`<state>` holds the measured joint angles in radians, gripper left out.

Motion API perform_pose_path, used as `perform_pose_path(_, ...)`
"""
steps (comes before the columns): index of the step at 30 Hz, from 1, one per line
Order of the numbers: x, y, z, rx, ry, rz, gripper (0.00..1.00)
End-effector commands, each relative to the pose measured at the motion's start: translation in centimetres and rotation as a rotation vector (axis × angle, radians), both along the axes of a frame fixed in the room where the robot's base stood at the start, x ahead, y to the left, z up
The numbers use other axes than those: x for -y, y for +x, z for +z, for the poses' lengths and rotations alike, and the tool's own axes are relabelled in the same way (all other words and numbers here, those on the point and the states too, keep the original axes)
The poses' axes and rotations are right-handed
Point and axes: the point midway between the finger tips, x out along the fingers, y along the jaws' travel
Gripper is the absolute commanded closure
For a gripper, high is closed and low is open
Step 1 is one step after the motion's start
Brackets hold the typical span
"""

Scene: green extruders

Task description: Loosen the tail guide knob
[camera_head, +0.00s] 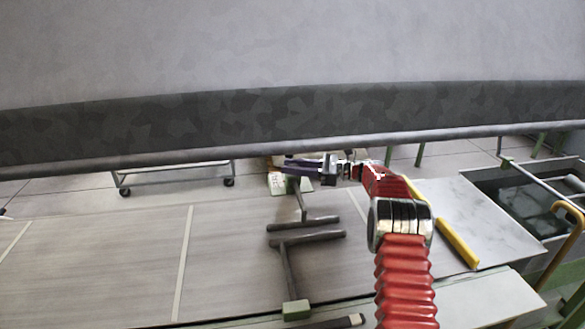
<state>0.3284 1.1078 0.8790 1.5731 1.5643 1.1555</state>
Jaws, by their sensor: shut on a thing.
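My gripper (288,163) reaches left at the end of my red arm, just below the long dark rail. Its dark purplish fingers are shut at the top of an upright guide stand (276,184) with a green and white block. The fingers are closed on a small part there, at the place of the tail guide knob. The knob itself is too small and too covered by the fingers to make out. Two dark horizontal guide rollers (305,238) lie below the gripper, on a post with a green foot (296,309).
A large grey panel with a dark lower band (250,118) and rail fills the space above. A wheeled cart (175,180) stands behind. A yellow bar (457,244) lies right of my arm, near a water tank (535,208). The wide table (90,255) at left is clear.

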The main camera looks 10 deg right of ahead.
Motion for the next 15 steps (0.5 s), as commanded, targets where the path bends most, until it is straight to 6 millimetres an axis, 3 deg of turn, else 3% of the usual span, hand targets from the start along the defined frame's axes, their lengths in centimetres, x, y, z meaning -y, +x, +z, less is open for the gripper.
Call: perform_pose_path(15, -0.04, 0.09, 0.02, 0.002, 0.0, 0.101, 0.93)
